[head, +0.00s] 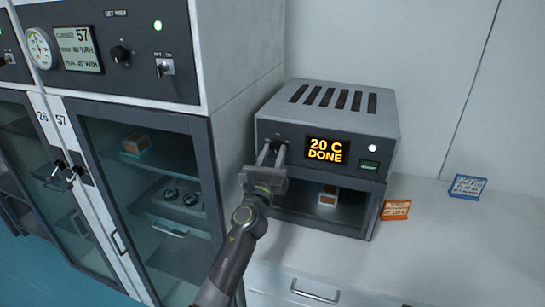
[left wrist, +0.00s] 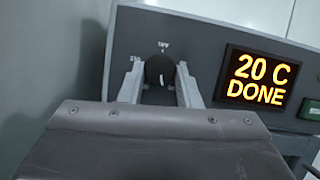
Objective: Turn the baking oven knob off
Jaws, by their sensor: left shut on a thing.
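The baking oven (head: 330,97) is a grey box with a slotted top on the white bench. Its lit display (head: 327,150) reads "20 C DONE" in yellow. The black knob (left wrist: 160,71) is on the front panel left of the display, with a white pointer mark and small printing above and to its left. My left gripper (head: 271,155) is at the panel, shut on the knob, with one finger on each side of it in the left wrist view (left wrist: 157,84). In the head view the gripper largely hides the knob. My right gripper is not in view.
A glass-doored cabinet (head: 212,150) is close on the left.

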